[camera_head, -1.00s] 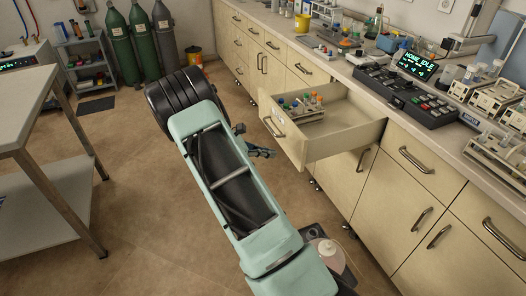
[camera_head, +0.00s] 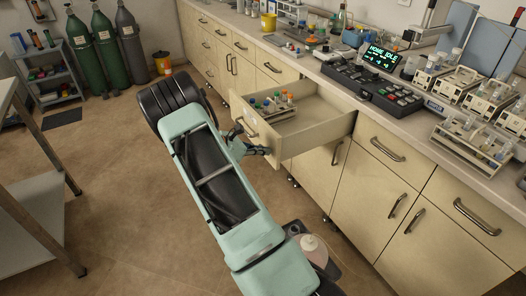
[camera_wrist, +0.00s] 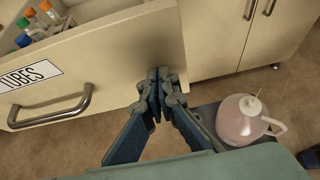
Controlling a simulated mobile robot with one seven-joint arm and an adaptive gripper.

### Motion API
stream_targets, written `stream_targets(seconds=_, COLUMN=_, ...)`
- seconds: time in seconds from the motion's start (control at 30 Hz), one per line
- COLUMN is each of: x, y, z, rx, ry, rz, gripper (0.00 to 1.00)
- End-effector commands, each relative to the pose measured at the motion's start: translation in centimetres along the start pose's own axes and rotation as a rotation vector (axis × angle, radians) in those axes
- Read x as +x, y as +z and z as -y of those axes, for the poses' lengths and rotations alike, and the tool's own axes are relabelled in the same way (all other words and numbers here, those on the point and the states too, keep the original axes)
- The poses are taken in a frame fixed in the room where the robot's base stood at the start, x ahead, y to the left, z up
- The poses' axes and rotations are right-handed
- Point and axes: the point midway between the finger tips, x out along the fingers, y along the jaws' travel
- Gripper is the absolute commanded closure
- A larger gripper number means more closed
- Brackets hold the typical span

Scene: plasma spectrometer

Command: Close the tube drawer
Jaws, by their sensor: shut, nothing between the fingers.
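The tube drawer (camera_head: 318,134) is pulled out of the cabinet row, with a rack of capped tubes (camera_head: 272,103) inside at its front end. My gripper (camera_wrist: 158,82) is shut and empty, in front of the panel's right part, to the right of the handle. I cannot tell whether the fingertips touch the panel. In the head view my gripper (camera_head: 266,150) is beside the drawer front's near end.
A pink-filled wash bottle (camera_wrist: 242,118) shows at the lower right of the wrist view. Closed cabinet doors (camera_head: 375,190) run below and beside the drawer. The countertop above holds a control console (camera_head: 374,84) and tube racks. A table (camera_head: 40,200) stands at the left, with open floor between.

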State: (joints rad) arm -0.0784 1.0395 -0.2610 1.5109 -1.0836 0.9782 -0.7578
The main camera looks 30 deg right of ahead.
Motion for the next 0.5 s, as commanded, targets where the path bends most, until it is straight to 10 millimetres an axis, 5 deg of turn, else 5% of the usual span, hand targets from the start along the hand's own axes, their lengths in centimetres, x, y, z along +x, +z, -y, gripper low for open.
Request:
stream_targets(seconds=0.27, x=1.7, y=1.0, z=0.1, rx=0.002, ry=-0.003, rz=0.002, gripper=1.00)
stream_targets(seconds=0.5, x=5.1, y=2.9, z=0.1, rx=0.002, ry=-0.003, rz=0.003, gripper=1.00)
